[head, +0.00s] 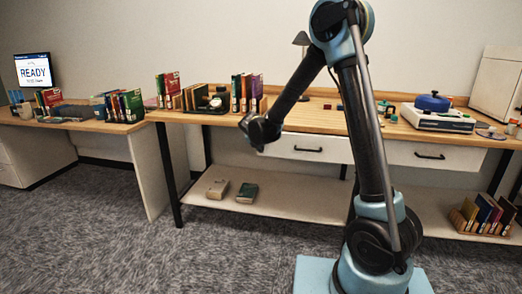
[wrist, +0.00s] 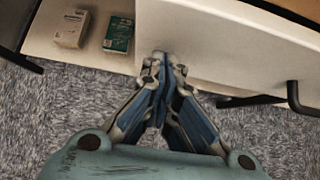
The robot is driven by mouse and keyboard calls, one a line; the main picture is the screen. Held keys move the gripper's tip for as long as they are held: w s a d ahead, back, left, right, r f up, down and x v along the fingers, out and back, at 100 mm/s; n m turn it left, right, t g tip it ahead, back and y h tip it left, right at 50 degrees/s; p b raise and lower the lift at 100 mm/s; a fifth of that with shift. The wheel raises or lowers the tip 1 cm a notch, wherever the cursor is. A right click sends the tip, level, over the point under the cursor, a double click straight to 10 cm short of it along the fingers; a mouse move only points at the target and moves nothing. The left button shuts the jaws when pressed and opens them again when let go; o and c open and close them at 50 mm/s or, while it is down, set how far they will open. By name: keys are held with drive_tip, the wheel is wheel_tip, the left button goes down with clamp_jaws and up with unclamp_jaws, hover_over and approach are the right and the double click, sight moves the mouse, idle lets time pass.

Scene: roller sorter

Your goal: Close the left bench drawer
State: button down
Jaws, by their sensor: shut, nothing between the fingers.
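The left bench drawer (head: 320,149) has a white front with a black bar handle (head: 308,149), under the wooden bench top. In the head view it looks closed or nearly so; I cannot tell whether a small gap is left. My gripper (head: 259,140) is shut and empty at the left end of this drawer front. In the wrist view, my gripper's fingertips (wrist: 162,60) meet at the left edge of the white drawer front (wrist: 225,45). Whether they touch it is unclear. The dark handle (wrist: 293,97) is to their right.
The right drawer (head: 460,158) looks closed. The lower shelf (head: 290,205) holds a pale box (head: 217,189) and a green box (head: 247,193). Books and a white device (head: 437,118) stand on the bench top (head: 300,117). Open carpet lies in front.

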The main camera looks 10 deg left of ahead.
sight(263, 155)
drive_tip(key=w, duration=0.4)
drive_tip(key=shift+w+d, duration=0.1)
drive_tip(key=shift+w, duration=0.35)
drive_tip(key=shift+r, duration=0.1)
drive_tip(key=shift+s, duration=0.1)
